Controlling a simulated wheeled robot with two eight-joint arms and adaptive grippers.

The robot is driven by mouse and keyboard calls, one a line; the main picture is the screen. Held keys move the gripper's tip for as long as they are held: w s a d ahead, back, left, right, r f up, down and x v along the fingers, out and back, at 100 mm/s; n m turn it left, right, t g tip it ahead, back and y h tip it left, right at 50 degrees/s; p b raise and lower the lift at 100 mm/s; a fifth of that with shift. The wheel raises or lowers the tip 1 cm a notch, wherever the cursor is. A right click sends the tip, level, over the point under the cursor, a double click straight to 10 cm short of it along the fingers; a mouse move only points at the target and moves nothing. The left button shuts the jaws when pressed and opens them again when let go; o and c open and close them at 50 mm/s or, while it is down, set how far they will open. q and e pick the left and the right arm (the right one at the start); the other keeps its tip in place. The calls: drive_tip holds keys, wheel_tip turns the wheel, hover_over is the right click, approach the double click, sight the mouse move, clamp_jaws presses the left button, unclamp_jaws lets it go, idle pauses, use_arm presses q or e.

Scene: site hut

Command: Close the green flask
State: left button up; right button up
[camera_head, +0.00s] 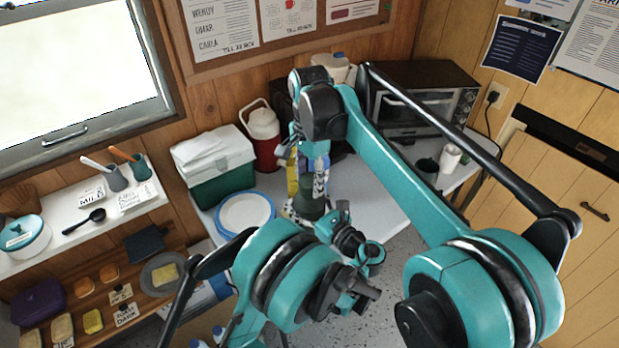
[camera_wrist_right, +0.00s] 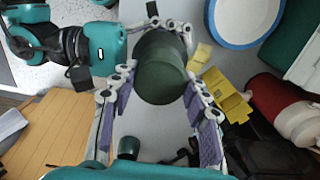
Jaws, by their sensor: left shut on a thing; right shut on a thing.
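The green flask (camera_head: 308,207) stands on the white table, partly hidden by my arms. In the right wrist view a dark green round part of the flask (camera_wrist_right: 160,68) fills the space between the fingers. My right gripper (camera_head: 317,180) reaches down from above and is shut on the flask's upper part, one finger on each side (camera_wrist_right: 160,85). My left gripper (camera_head: 326,220) comes in low from the side and is shut on the flask below; it also shows in the right wrist view (camera_wrist_right: 165,26). I cannot tell cap from body or whether they are joined.
White plates with blue rims (camera_head: 246,211) lie left of the flask. A green and white cooler (camera_head: 216,170) and a red jug (camera_head: 262,138) stand behind. A yellow thing (camera_head: 293,172) is close behind the flask. A dark cup (camera_head: 427,168), white cup (camera_head: 450,157) and oven (camera_head: 425,95) are at right.

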drive_tip(key=shift+f, duration=0.3)
drive_tip(key=m, duration=0.7)
drive_tip(key=shift+m, duration=0.4)
drive_tip(key=m, duration=0.9)
drive_tip(key=shift+w, duration=0.1)
drive_tip(key=shift+c, duration=0.2)
drive_tip(key=o, duration=1.1)
drive_tip(key=shift+c, duration=0.2)
